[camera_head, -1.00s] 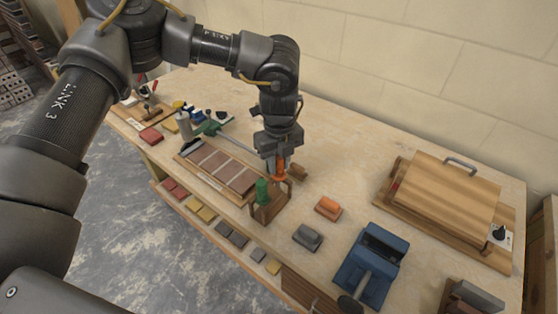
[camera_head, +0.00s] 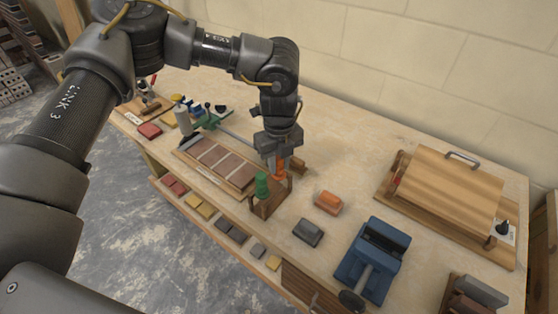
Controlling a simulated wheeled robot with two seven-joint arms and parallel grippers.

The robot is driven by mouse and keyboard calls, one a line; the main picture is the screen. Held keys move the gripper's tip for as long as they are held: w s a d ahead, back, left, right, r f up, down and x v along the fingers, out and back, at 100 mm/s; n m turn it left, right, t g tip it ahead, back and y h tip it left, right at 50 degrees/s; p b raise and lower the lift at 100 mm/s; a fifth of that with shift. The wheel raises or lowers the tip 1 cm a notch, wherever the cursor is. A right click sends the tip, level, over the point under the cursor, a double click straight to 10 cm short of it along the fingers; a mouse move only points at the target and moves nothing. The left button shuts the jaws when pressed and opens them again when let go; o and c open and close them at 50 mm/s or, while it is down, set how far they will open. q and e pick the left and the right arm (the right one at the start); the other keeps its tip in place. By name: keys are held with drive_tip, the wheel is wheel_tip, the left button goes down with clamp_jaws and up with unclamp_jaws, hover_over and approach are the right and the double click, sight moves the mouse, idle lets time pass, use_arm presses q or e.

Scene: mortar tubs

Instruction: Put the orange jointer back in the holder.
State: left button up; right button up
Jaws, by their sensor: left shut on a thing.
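My left gripper (camera_head: 278,160) points down over the holder and is shut on the orange jointer (camera_head: 279,174). The jointer's orange handle shows below the fingers, at the back part of the wooden holder (camera_head: 262,210). The green-handled tool (camera_head: 262,184) stands upright in the holder just in front. The jointer's lower end is hidden behind the green handle and the holder, so I cannot tell how deep it sits. My right gripper is not in view.
A board with brown tiles (camera_head: 215,161) lies left of the holder. An orange block (camera_head: 328,202), a grey block (camera_head: 308,232) and a blue vise-like device (camera_head: 375,256) stand to the right. A wooden box (camera_head: 445,190) is at the far right. Bare tabletop lies behind the holder.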

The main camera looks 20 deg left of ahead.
use_arm(q)
drive_tip(key=o, duration=1.1)
drive_tip(key=shift+c, duration=0.2)
drive_tip(key=shift+o, duration=0.2)
drive_tip(key=o, duration=0.4)
drive_tip(key=shift+o, duration=0.2)
drive_tip(key=shift+r, duration=0.15)
drive_tip(key=shift+r+p, duration=2.85)
drive_tip(key=shift+r, duration=1.1)
drive_tip(key=shift+f, duration=0.15)
